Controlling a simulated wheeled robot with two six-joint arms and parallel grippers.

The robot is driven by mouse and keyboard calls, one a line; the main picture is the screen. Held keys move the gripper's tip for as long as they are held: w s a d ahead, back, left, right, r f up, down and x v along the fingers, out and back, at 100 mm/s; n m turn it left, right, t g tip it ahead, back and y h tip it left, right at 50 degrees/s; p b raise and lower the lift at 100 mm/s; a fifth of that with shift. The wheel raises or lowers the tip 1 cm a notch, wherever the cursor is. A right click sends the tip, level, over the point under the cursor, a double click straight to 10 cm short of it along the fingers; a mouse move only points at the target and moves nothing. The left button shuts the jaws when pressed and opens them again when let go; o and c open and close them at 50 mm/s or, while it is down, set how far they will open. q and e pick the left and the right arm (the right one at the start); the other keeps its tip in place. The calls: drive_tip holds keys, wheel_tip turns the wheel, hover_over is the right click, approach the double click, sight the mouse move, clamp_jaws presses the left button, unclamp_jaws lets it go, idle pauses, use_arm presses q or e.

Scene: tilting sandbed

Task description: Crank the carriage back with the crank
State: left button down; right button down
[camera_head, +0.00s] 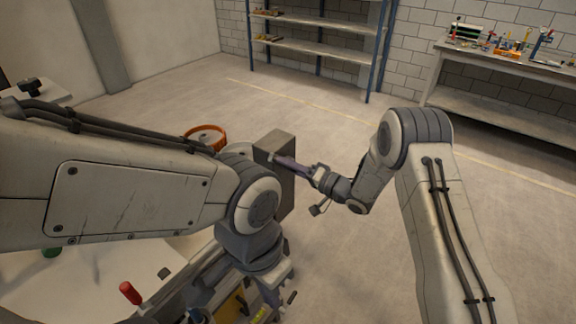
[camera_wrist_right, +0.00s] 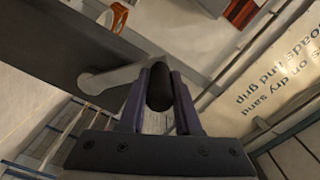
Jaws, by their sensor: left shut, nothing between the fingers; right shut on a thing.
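My right gripper (camera_head: 284,160) reaches from the right to the grey box (camera_head: 284,140) in the head view. In the right wrist view its two purple fingers (camera_wrist_right: 160,105) are shut on the black crank handle (camera_wrist_right: 160,84). The light grey crank arm (camera_wrist_right: 110,77) runs left from the handle, in front of a dark grey surface. In the head view the crank is mostly hidden behind the gripper. My left gripper (camera_head: 274,292) points down at the lower middle, shut and empty. I cannot make out the carriage clearly.
An orange ring (camera_head: 205,137) stands behind my left arm. A pale bed (camera_head: 80,285) with a red knob (camera_head: 130,293) lies at lower left, partly hidden. Shelves (camera_head: 320,48) and a workbench (camera_head: 505,62) stand at the back. The floor between is clear.

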drive_tip(key=c, duration=0.7)
unclamp_jaws()
drive_tip(key=shift+w+r, duration=0.15)
drive_tip(key=shift+r, duration=0.1)
drive_tip(key=shift+o, duration=0.5)
drive_tip(key=shift+f, duration=0.1)
drive_tip(key=shift+d, duration=0.1)
drive_tip(key=b+v, duration=0.3)
drive_tip(key=v, duration=0.7)
drive_tip(key=shift+s+d, duration=0.15)
drive_tip(key=shift+s, duration=0.1)
